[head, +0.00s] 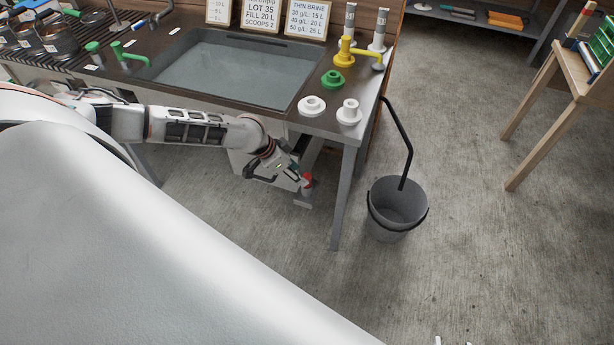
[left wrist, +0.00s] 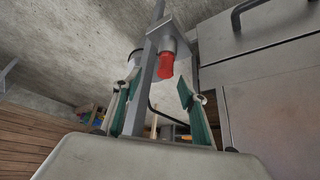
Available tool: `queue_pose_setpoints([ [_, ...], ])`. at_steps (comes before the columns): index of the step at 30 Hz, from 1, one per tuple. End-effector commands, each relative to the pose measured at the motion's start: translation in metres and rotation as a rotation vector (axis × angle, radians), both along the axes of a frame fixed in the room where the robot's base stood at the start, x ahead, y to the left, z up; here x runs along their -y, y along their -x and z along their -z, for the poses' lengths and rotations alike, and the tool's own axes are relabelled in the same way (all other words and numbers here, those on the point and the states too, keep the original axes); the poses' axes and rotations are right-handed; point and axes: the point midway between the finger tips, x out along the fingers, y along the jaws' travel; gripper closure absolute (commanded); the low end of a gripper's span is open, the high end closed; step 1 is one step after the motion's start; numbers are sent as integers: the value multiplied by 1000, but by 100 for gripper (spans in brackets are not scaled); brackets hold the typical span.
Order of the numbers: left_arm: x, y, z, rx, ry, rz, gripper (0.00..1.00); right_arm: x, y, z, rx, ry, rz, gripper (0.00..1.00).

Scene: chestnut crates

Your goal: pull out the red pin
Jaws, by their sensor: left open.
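The red pin (head: 307,181) sits low under the right end of the bench, on a small grey bracket. In the left wrist view the red pin (left wrist: 166,66) shows as a red knob on a metal collar beside a grey bar. My left gripper (head: 294,172) reaches down to it, close to the knob. In the left wrist view the left gripper (left wrist: 158,88) is open, its green-lined fingers apart, with the knob ahead of the gap and no visible contact. Two tiny pale tips at the bottom edge of the head view may be my right gripper.
The bench (head: 345,130) overhangs the pin, with a basin (head: 225,70) set in it. A bench leg (head: 343,200) stands just right of the pin. A grey bucket (head: 397,208) stands on the floor beyond the leg. The floor further right is clear up to a wooden table (head: 572,75).

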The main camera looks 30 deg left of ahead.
Motion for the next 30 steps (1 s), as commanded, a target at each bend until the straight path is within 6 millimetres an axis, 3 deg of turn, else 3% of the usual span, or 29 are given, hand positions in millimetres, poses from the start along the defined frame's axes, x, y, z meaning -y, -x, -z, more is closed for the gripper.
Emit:
queue_pose_setpoints([
  [3,-7,-4,4,-6,-5,-12,58,0,1,4,-3,0,0,60],
  [20,9,-36,61,-7,-3,-12,58,6,1,20,-6,25,-3,60],
  [30,10,-39,63,-4,-5,-12,60,8,-10,9,20,27,-2,60],
])
